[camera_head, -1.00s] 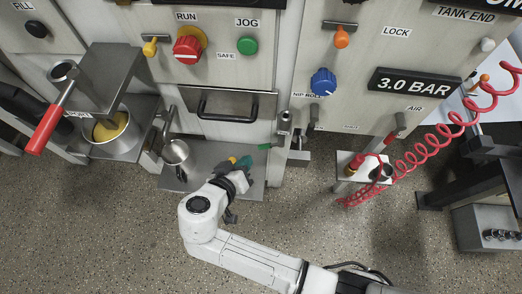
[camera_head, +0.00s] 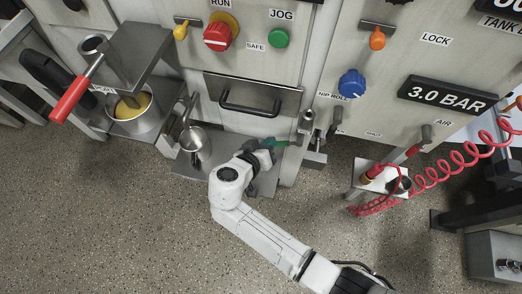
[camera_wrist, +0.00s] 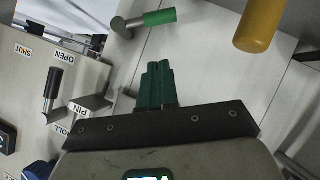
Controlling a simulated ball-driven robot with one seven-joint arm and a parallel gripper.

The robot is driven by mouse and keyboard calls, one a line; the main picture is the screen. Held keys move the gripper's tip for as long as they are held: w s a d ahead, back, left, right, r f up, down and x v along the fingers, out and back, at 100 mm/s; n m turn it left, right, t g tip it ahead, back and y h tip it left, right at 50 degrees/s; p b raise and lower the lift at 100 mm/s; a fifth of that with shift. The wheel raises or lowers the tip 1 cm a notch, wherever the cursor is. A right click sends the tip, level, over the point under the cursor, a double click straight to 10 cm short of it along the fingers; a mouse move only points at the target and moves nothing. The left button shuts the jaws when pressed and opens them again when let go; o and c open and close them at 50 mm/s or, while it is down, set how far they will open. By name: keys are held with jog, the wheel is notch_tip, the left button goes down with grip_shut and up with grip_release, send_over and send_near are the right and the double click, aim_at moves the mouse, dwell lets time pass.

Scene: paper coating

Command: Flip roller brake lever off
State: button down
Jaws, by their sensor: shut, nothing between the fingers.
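A short lever with a green grip (camera_wrist: 160,17) and a metal stub shows in the wrist view, just beyond my fingertips. In the head view its green grip (camera_head: 283,143) is at the lower edge of the machine front, close to my gripper (camera_head: 264,152). No brake label is readable, so I cannot tell for certain that it is the roller brake lever. My gripper (camera_wrist: 158,66) has its teal fingers together and empty, pointing toward the panel. In the wrist view the fingertips are apart from the green grip; in the head view the gap is hard to judge.
A yellow cylinder (camera_wrist: 257,27) is at the wrist view's upper right. A dark handle (camera_wrist: 53,83) stands by the OPEN and SHUT labels. A drawer handle (camera_head: 250,108) is above my gripper. A steel ladle (camera_head: 195,142) hangs left. A red coiled hose (camera_head: 455,175) is right. Floor in front is clear.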

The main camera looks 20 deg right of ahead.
aim_at(282, 144)
jog(key=shift+w+d+f+b, duration=0.2)
jog(key=shift+w+d+f, duration=0.05)
jog(key=shift+d+f, duration=0.8)
jog(key=shift+w+d+f+b, duration=0.15)
jog(key=shift+w+d+f, duration=0.1)
jog(key=shift+d+f, duration=0.75)
jog(key=shift+a+f, duration=0.2)
jog(key=shift+f+n+h+b, duration=0.4)
jog(key=shift+f+b, duration=0.4)
jog(key=shift+b, duration=0.45)
jog(key=shift+d+f+b, duration=0.1)
jog(key=shift+f+b, duration=0.45)
jog(key=shift+b, duration=0.4)
jog(key=shift+s+r, duration=0.1)
jog(key=shift+r, duration=0.1)
jog(key=shift+s+a+r, duration=0.15)
jog(key=shift+a, duration=0.15)
jog(key=p+v, duration=0.1)
jog(key=v, duration=0.9)
jog(key=shift+p, duration=0.3)
